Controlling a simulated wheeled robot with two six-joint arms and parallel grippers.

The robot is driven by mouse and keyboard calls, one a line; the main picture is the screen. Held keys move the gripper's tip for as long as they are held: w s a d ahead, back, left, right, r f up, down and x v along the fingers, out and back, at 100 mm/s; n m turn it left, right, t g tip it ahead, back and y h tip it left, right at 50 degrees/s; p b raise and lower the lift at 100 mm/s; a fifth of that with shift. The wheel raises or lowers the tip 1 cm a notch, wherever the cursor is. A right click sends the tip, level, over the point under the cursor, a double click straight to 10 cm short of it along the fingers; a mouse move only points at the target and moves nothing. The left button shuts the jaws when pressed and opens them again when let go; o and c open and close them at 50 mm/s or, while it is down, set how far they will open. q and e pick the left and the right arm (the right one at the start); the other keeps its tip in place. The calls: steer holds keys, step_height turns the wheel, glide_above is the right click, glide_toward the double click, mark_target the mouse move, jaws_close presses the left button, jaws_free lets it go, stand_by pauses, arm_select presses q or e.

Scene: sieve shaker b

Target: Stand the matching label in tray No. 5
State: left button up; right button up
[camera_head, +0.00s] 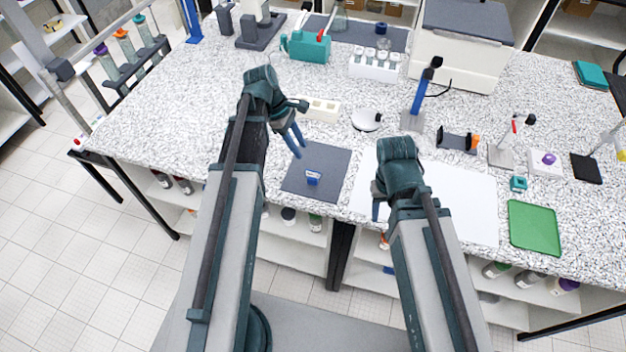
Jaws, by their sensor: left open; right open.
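A small blue piece with a white face (313,178), possibly a label, stands on a dark grey mat (330,160) at the front middle of the bench. Any writing on it is too small to read. My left gripper (299,148) is open and empty, above the mat and up-left of the blue piece, apart from it. My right gripper (378,212) is open and empty, over the left part of a white sheet (460,205). A green tray (535,228) lies flat at the front right and looks empty. No number is legible on it.
A white block with holes (321,109) and a round white dish (367,119) stand behind the mat. A blue upright stand (420,95), a dark cradle (457,140) and a small teal block (518,184) are further right. The white sheet is mostly clear.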

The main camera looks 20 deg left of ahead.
mark_target(313, 171)
arm_select(q)
steer(key=b+x, duration=0.4)
steer(key=x, duration=0.1)
steer(key=shift+f, duration=0.4)
steer(key=shift+d+f+b, duration=0.25)
steer(key=shift+d+b, duration=0.05)
steer(key=shift+b, duration=0.2)
steer(key=b+x, duration=0.4)
steer(key=shift+a+f, duration=0.1)
steer(key=shift+f, duration=0.2)
steer(key=shift+d+f+b, duration=0.25)
steer(key=shift+f+b, duration=0.1)
steer(key=shift+b, duration=0.15)
steer(key=shift+r, duration=0.1)
jaws_close()
